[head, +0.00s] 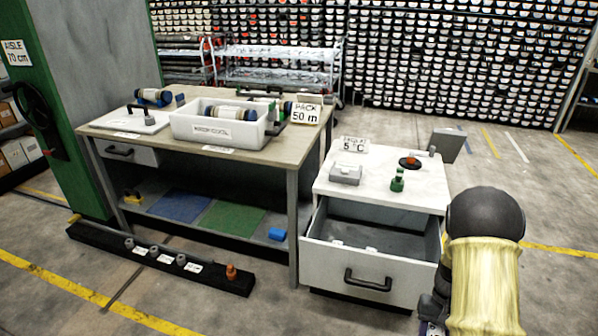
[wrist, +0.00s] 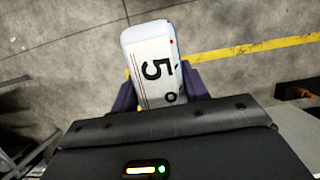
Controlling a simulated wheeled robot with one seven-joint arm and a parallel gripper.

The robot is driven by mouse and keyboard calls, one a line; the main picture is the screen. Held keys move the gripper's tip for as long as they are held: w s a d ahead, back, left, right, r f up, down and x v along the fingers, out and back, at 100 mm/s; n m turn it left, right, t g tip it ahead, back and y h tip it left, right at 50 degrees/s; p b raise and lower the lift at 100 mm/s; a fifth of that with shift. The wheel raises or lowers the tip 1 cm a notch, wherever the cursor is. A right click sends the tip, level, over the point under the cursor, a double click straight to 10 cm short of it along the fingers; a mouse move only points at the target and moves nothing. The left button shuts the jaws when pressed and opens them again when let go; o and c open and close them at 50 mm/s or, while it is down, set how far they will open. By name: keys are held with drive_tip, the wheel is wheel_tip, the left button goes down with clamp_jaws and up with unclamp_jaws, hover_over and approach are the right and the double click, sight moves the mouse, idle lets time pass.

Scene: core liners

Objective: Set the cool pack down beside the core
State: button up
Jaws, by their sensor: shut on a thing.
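My gripper (wrist: 160,88) is shut on a white cool pack (wrist: 152,50) marked "5°", with a finger on each long side; concrete floor shows beyond it. In the head view the gripper is low at the right, beside the open drawer and mostly hidden by my arm. A core (head: 232,112) with pale middle and blue bands lies in the white tray (head: 213,131) on the workbench, far to the left of my gripper. Another banded core (head: 153,97) lies at the bench's back left.
The open drawer (head: 350,268) of the white cabinet juts out between my arm and the workbench (head: 290,150), with small pale items inside. A grey box (head: 345,174), a green bottle (head: 397,181) and a "5 °C" sign stand on the cabinet. A black rail (head: 160,262) lies on the floor.

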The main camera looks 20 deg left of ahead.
drive_tip(key=w+d+f+b, duration=0.3)
drive_tip(key=f+b, duration=0.4)
drive_tip(key=shift+f+b, duration=0.3)
drive_tip(key=shift+b, duration=0.1)
